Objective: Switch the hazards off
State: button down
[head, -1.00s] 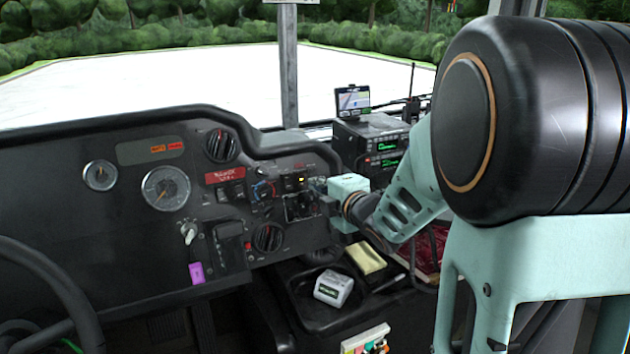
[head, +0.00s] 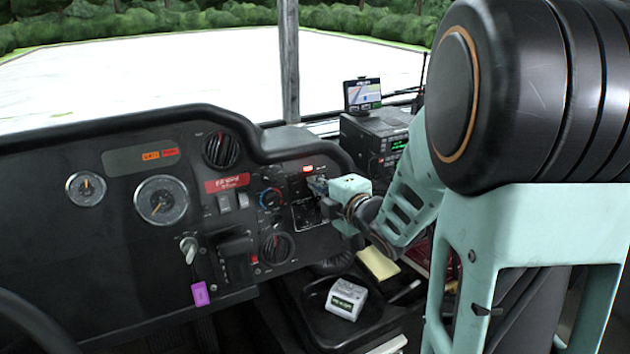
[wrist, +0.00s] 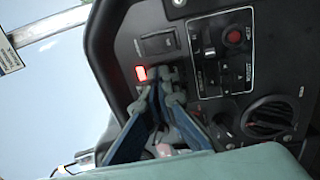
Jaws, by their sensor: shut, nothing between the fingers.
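My gripper (head: 318,186) is shut and empty, its tips up against the dark switch panel right of the dials. In the wrist view, my gripper (wrist: 165,76) has its tips at the panel just beside a small glowing red light (wrist: 141,73). That red light also shows in the head view (head: 308,169), just above the fingertips. A black rocker switch (wrist: 160,43) sits near the tips in the wrist view. The fingers cover part of the panel. I cannot tell from the markings which control is the hazard switch, nor whether the tips touch it.
A red knob (wrist: 235,34) and a round dial (wrist: 268,115) are on the same panel. A radio unit with a small screen (head: 362,94) stands behind my arm. A white box (head: 346,298) lies in the black tray below. Orange and red lamps (head: 160,154) glow on the dashboard.

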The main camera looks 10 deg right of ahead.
dwell(0.4)
jog(key=shift+w+a+g+p, duration=0.15)
jog(key=shift+w+g+p, duration=0.25)
jog(key=shift+p, duration=0.5)
jog(key=shift+r+p, duration=0.45)
jog(key=shift+r, duration=0.4)
